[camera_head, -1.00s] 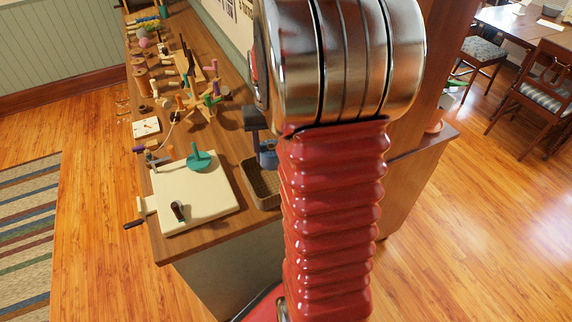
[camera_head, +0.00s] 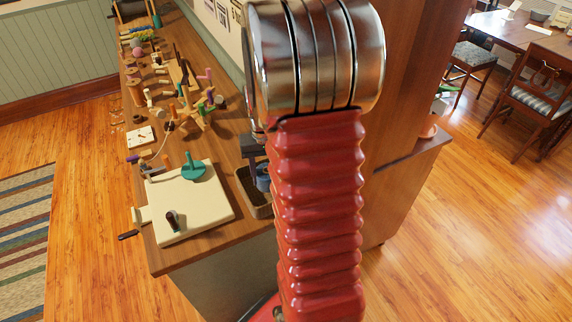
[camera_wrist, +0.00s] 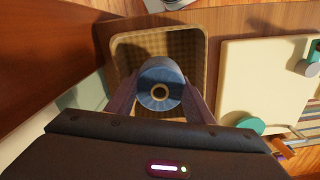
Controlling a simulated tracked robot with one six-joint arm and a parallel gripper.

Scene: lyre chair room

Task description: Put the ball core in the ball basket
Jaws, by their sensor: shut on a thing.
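The ball core is a blue cylinder with a hole in its end face; it shows in the wrist view (camera_wrist: 160,84) and in the head view (camera_head: 263,178). My gripper (camera_wrist: 160,92) is shut on it, one dark finger on each side. The ball basket is a tan woven, open-topped box, seen in the head view (camera_head: 252,203) and in the wrist view (camera_wrist: 198,48). The core lines up over the basket's opening. I cannot tell whether its lower end is inside the rim. My arm hides part of the basket in the head view.
A cream board (camera_head: 192,208) with a green-handled piece (camera_head: 193,170) lies beside the basket. Wooden winding tools (camera_head: 190,105) crowd the counter farther back. A wooden cabinet side (camera_head: 415,90) stands to the right.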

